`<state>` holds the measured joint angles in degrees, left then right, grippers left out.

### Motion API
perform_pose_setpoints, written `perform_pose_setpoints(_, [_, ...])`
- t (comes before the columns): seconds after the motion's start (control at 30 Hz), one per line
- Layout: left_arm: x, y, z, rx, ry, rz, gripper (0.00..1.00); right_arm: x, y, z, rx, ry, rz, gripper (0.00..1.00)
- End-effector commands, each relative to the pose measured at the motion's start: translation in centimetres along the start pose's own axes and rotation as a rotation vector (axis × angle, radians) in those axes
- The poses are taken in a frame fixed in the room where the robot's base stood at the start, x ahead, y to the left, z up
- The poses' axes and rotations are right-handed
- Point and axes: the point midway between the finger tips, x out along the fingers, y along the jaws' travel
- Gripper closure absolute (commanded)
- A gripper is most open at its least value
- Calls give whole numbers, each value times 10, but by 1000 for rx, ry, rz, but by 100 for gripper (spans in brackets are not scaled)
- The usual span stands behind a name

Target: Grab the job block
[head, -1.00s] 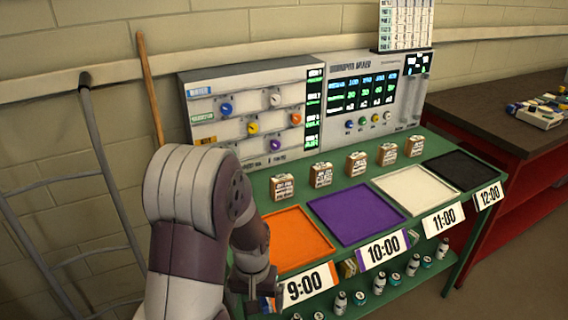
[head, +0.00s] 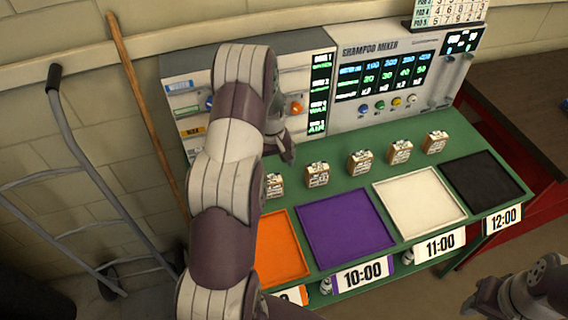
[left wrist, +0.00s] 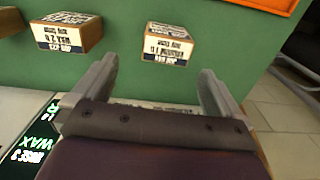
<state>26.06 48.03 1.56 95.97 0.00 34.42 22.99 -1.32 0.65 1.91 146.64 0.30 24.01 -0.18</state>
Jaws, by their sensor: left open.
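Several small brown job blocks with white labels stand in a row on the green bench. The leftmost job block (head: 274,185) is partly behind my left arm; it also shows in the left wrist view (left wrist: 168,43), just beyond the fingertips and roughly between them. A second job block (head: 318,175) stands to its right in the head view; it shows left of the fingers in the left wrist view (left wrist: 67,33). My left gripper (left wrist: 157,72) is open and empty, near the leftmost block (head: 284,150). My right arm shows at the lower right; its jaws cannot be made out.
Orange (head: 283,245), purple (head: 346,228), white (head: 419,202) and black (head: 482,182) trays lie in front of the blocks, with time cards below. The shampoo mixer panel (head: 385,75) stands close behind. A hand truck (head: 75,140) leans at the left wall.

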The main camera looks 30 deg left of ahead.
Motion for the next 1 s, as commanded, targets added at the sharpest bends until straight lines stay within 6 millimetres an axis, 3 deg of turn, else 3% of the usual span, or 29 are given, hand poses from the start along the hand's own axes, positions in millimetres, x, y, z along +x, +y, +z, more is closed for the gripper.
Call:
perform_pose_setpoints(0.2, [47, 0, 1, 0, -3, -1, 0, -11, 0, -1, 0, -1, 0, 57])
perform_pose_setpoints(0.37, [65, -1, 1, 1, -4, -2, 0, -18, 0, -2, 0, -1, 0, 57])
perform_pose_setpoints(0.6, [105, -2, -1, 1, -2, -1, 0, -32, 0, -4, 0, 0, 0, 57])
perform_pose_setpoints(0.87, [112, -1, -2, 1, 0, 0, 0, -31, 0, -3, 0, 0, 0, 57])
perform_pose_setpoints(1.0, [111, -1, -2, 2, 0, 0, 46, -31, 0, -3, 0, 0, 0, 57])
